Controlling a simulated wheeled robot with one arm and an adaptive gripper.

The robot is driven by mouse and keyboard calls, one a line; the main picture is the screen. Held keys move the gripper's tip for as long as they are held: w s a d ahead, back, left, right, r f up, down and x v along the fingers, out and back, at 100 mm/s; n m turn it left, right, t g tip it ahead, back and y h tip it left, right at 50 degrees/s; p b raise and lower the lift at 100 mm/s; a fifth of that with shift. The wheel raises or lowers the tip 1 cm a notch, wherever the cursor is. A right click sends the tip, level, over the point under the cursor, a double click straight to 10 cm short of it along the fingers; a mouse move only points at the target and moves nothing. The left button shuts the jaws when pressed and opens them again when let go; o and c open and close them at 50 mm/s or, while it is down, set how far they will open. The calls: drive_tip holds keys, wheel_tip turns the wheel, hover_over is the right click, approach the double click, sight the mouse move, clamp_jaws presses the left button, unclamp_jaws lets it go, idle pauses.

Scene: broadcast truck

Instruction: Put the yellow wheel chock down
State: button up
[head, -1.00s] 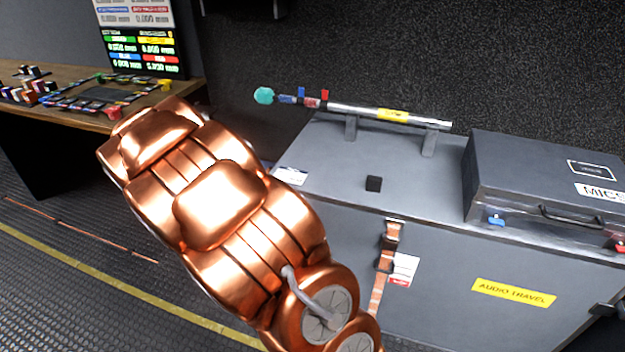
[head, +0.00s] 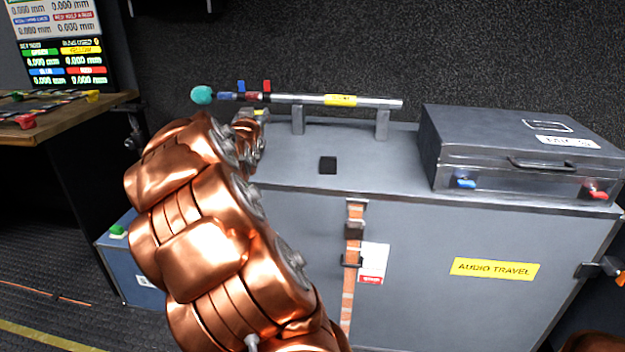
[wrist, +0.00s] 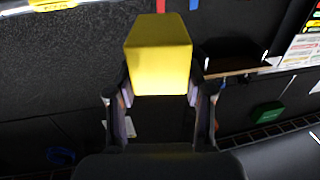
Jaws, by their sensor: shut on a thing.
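The yellow wheel chock (wrist: 158,62) is a block with a sloped upper face, gripped between the two fingers of my gripper (wrist: 160,92) in the wrist view. My gripper is shut on it. In the head view my gripper (head: 250,135) is at the back left end of the large grey case (head: 300,240), mostly behind my copper arm. Only a small yellow patch shows there, and I cannot tell whether the chock touches the case top.
A silver pole (head: 365,101) lies across two stands at the back of the case top. A small black block (head: 328,165) is in front of it. A dark grey case (head: 520,150) stands on the right. The front middle of the top is clear. A desk (head: 60,118) is at left.

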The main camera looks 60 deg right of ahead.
drive_tip(key=s+d+f+m+g+h+b, duration=0.1)
drive_tip(key=s+d+f+m+g+b, duration=0.2)
drive_tip(key=s+d, duration=0.5)
drive_tip(key=shift+n, duration=0.4)
drive_tip(key=f+b, duration=0.1)
drive_tip(key=f, duration=0.2)
drive_tip(key=a+f+b, duration=0.1)
drive_tip(key=f+b, duration=0.1)
drive_tip(key=f, duration=0.2)
drive_tip(key=s+f+b, duration=0.1)
drive_tip(key=f, duration=0.2)
drive_tip(key=shift+s+a+f, duration=0.1)
drive_tip(key=shift+a+f, duration=0.05)
drive_tip(key=shift+f, duration=0.15)
drive_tip(key=shift+f, duration=0.15)
drive_tip(key=o, duration=1.2)
drive_tip(key=shift+h, duration=0.3)
drive_tip(key=shift+a, duration=0.15)
drive_tip(key=shift+s+a, duration=0.1)
drive_tip(key=shift+a, duration=0.3)
drive_tip(key=p+v, duration=0.1)
drive_tip(key=v, duration=1)
drive_tip(key=shift+s+p, duration=0.1)
drive_tip(key=shift+p, duration=0.25)
